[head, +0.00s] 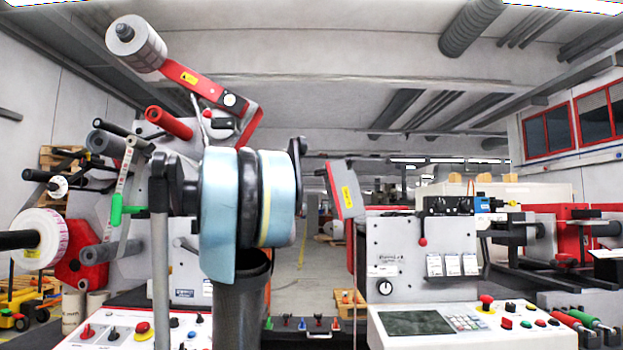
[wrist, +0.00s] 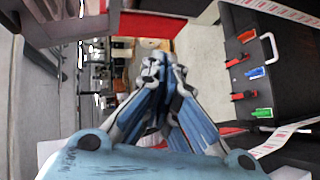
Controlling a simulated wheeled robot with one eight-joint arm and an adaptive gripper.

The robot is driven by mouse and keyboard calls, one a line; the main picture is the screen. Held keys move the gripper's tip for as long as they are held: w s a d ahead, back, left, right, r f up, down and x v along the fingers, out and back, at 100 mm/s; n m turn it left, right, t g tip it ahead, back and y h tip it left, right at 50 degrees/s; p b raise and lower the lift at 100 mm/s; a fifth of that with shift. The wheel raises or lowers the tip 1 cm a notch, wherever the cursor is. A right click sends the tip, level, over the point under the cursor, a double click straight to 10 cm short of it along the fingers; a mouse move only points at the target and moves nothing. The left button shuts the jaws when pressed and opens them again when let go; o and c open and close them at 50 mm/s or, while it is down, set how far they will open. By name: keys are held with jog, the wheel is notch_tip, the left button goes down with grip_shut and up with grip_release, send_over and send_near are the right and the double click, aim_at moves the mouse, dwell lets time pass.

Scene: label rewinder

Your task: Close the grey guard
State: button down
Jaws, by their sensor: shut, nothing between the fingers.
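What looks like the grey guard (head: 346,190) is a grey plate with a red edge and a yellow label in the head view. It stands tilted, upper left of the machine's grey front panel (head: 388,245), above the gap between two machine parts. My gripper (wrist: 155,65) shows in the wrist view with its fingers together and nothing between them. In the head view my arm's blue and black links hide the gripper, left of the guard. I cannot tell whether gripper and guard touch. A grey surface (wrist: 50,30) fills the wrist view's upper left; I cannot tell what it belongs to.
A black tray (wrist: 275,85) with coloured handles lies right in the wrist view. A control desk with a screen (head: 417,322) stands at lower right in the head view. A red arm (head: 203,84) with a roll reaches over at upper left. Open floor shows behind the gap.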

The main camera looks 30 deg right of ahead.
jog(key=w+d+r+n+h, duration=0.1)
jog(key=w+d+r+h, duration=0.1)
jog(key=w+d+r, duration=0.3)
jog(key=w+r+n+t+h, duration=0.1)
jog(key=w+r, duration=0.1)
jog(key=r, duration=0.5)
jog(key=w+d+r+n+h, duration=0.1)
jog(key=w+d+r+h, duration=0.2)
jog(key=r, duration=0.4)
jog(key=s+x, duration=0.1)
jog(key=x, duration=1.1)
jog(key=shift+s+d+f+y, duration=0.2)
jog(key=shift+s+d+y, duration=0.05)
jog(key=shift+d+y, duration=0.15)
jog(key=shift+r, duration=0.15)
